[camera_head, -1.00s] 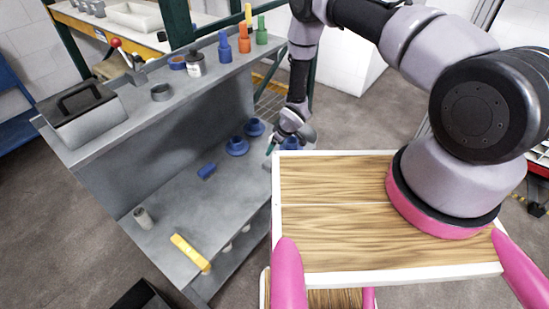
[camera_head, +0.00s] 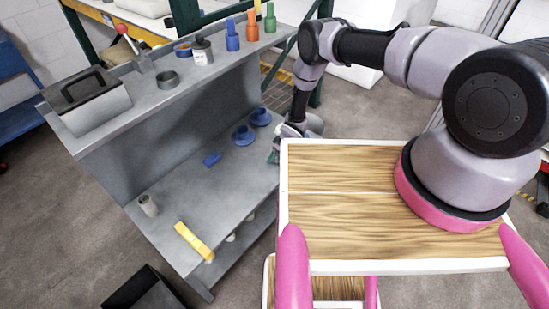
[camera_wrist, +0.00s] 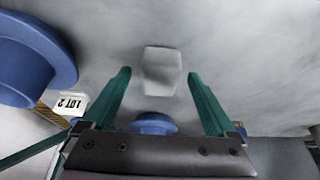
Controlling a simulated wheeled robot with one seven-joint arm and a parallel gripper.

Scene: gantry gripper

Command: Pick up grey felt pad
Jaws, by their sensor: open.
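The grey felt pad (camera_wrist: 161,62) is a small light-grey block with rounded corners on the grey shelf surface (camera_wrist: 245,55) in the wrist view. My gripper (camera_wrist: 159,76) has two teal fingers, spread apart and empty. In the picture, the pad lies between and just beyond the fingertips; I see no contact. In the head view, my gripper (camera_head: 274,151) is low over the right end of the lower shelf (camera_head: 190,190), beside the wooden top. I cannot make out the pad there.
A large blue flanged part (camera_wrist: 28,60) is at the wrist view's left, and another blue part (camera_wrist: 153,122) shows between the fingers. The upper shelf (camera_head: 130,108) overhangs behind.

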